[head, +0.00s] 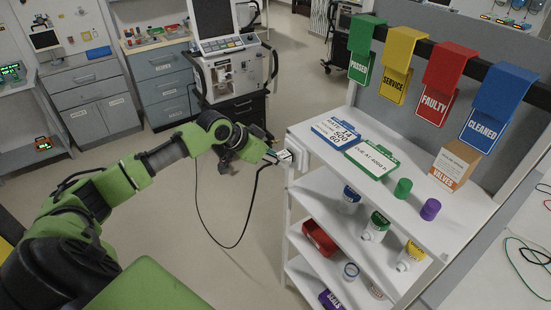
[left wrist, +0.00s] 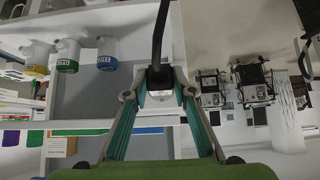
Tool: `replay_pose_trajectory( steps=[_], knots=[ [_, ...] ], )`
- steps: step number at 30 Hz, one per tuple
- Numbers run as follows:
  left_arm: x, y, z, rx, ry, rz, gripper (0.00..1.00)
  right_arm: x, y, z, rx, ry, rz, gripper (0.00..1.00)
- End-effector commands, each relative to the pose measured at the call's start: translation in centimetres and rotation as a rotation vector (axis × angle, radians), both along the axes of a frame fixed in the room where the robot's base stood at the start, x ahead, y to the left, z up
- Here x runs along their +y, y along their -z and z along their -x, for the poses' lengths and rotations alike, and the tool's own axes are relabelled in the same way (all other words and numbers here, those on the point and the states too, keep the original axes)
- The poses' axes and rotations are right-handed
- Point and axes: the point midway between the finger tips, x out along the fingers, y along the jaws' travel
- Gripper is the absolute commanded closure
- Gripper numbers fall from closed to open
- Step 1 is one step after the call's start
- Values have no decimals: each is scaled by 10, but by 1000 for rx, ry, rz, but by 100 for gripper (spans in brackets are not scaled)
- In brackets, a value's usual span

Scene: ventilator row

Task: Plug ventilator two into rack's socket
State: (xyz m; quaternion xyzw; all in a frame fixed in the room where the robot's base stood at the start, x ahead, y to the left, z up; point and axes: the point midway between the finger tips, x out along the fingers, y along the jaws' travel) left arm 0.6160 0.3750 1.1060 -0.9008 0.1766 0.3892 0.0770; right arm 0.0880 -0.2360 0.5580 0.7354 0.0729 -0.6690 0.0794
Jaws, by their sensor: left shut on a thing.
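My left gripper (head: 275,156) is at the left side of the white shelf rack (head: 318,185). It is shut on a plug (left wrist: 160,77) with a black cable (head: 239,243). The plug's front is at or very near a white socket box (head: 298,151) on the rack's upper left edge; I cannot tell whether it is inserted. The cable hangs in a loop and rises towards a ventilator (head: 230,75) on a dark cart; its number is not readable. In the left wrist view, the left gripper's (left wrist: 160,92) teal fingers flank the plug. My right gripper is not in view.
The rack top holds cards, a green cap (head: 403,187), a purple cap (head: 430,209) and a valves box (head: 455,164). Coloured tags hang from a rail behind. Lower shelves hold jars and a red bin (head: 320,238). Floor left of the rack is clear except the cable.

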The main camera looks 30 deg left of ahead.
Motion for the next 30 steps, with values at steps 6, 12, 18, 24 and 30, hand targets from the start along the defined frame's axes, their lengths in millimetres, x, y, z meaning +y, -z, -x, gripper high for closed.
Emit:
replay_pose_trajectory(
  steps=[6,12,18,24,30],
  knots=[
    [-1,-5,-3,-14,-2,6,68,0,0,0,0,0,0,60],
    [-1,-3,-2,-9,-1,4,56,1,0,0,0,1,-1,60],
    [0,-3,-1,-5,-1,3,56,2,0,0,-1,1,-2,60],
    [7,-17,13,-5,-1,-2,56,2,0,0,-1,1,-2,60],
    [17,-48,41,-2,2,-5,56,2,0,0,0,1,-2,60]
  ],
)
